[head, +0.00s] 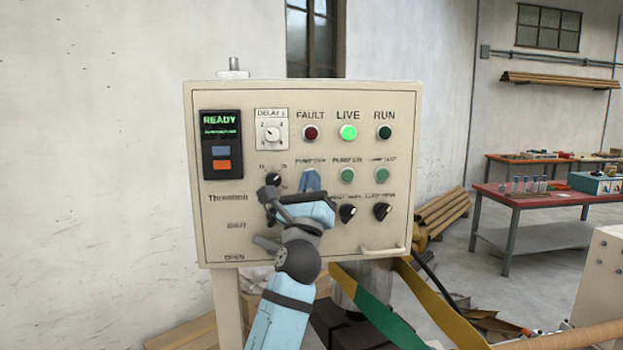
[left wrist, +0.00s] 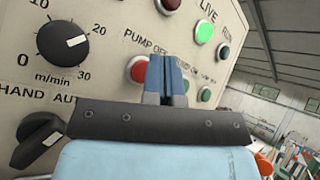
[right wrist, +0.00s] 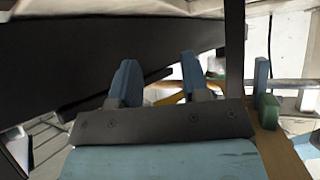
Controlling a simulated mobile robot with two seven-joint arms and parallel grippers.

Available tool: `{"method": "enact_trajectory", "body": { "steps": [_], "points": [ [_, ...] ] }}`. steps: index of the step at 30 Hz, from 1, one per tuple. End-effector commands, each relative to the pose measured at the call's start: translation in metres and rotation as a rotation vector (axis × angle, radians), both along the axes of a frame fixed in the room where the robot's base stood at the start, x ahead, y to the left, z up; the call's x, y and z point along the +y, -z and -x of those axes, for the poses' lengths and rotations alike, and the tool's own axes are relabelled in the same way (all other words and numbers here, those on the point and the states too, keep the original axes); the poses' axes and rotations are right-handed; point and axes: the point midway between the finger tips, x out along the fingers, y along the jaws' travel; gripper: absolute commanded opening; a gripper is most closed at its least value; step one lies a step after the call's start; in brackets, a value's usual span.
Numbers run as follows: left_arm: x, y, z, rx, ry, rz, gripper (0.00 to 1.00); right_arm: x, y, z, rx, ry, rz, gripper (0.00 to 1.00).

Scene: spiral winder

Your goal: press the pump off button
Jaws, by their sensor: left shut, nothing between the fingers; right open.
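The pump off button is a round red button (left wrist: 138,70) under the PUMP OFF label in the left wrist view. My left gripper (left wrist: 166,74) is shut, with nothing between its blue fingers. The fingertips overlap the right side of the button; I cannot tell whether they touch it. In the head view my left gripper (head: 311,178) covers the button under its label on the cream control panel (head: 208,256). My right gripper (right wrist: 160,80) is open and empty in the right wrist view; it does not show in the head view.
A green button (head: 347,175) sits right of my left fingers, with a lit green LIVE lamp (head: 348,132) above. A speed knob (left wrist: 63,40) and black selector switches (head: 347,212) are near the gripper. A red-topped table (head: 520,200) stands far right.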

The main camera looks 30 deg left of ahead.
Motion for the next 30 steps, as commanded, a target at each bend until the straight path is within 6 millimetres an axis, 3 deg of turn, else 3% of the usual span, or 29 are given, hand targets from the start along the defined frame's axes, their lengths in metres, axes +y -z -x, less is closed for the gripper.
{"method": "enact_trajectory", "body": {
  "steps": [30],
  "points": [
    [0.0062,0.0001,-0.0082,0.000,-0.001,-0.001,0.00,0.0002,0.0027,0.0003,0.001,0.000,0.000,0.43]
  ]
}}
